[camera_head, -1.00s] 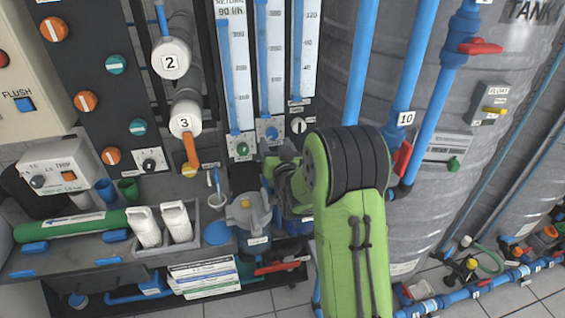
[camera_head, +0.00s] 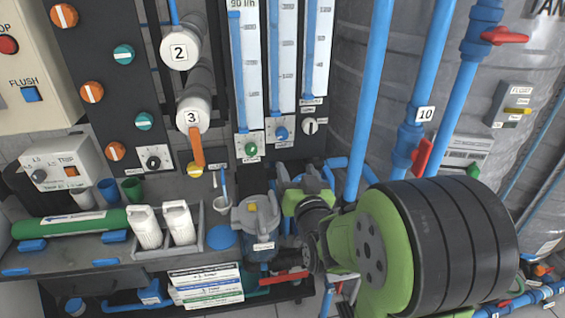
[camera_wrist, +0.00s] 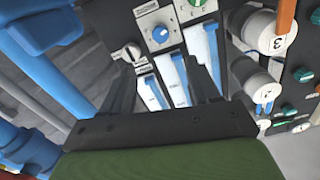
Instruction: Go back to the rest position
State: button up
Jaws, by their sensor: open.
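My gripper (camera_wrist: 162,75) shows in the wrist view with its two dark fingers apart and nothing between them. Beyond the fingers are the flow meters' white scales and the panel knobs, with a gap between. In the head view my green arm (camera_head: 385,250) reaches in from the lower right, its large black-ribbed joint close to the camera. My gripper is not clearly visible there, being hidden at the arm's far end near the blue filter housing (camera_head: 258,225).
A grey tray (camera_head: 200,232) with two white bottles (camera_head: 179,223) stands on the bench at left. Flow meters (camera_head: 283,60) rise behind. Blue pipes with a red valve handle (camera_head: 422,156) stand close to my arm at right, before the grey tank (camera_head: 455,110).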

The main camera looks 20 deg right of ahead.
jog(key=shift+a, duration=0.1)
jog(key=s+a+f+n+g+y, duration=0.1)
jog(key=s+a+g, duration=0.25)
jog(key=s, duration=0.45)
jog(key=s+a+f+n+g+y, duration=0.15)
jog(key=s+g, duration=0.25)
jog(key=s, duration=0.4)
jog(key=s+a+f+n+g+y, duration=0.15)
jog(key=s+a+g, duration=0.25)
jog(key=s, duration=0.4)
notch_tip(320, 180, up, 18)
jog(key=s+p, duration=0.1)
jog(key=p, duration=1.6)
jog(key=shift+d+h+p, duration=0.2)
jog(key=shift+h+p, duration=0.1)
jog(key=shift+g, duration=0.25)
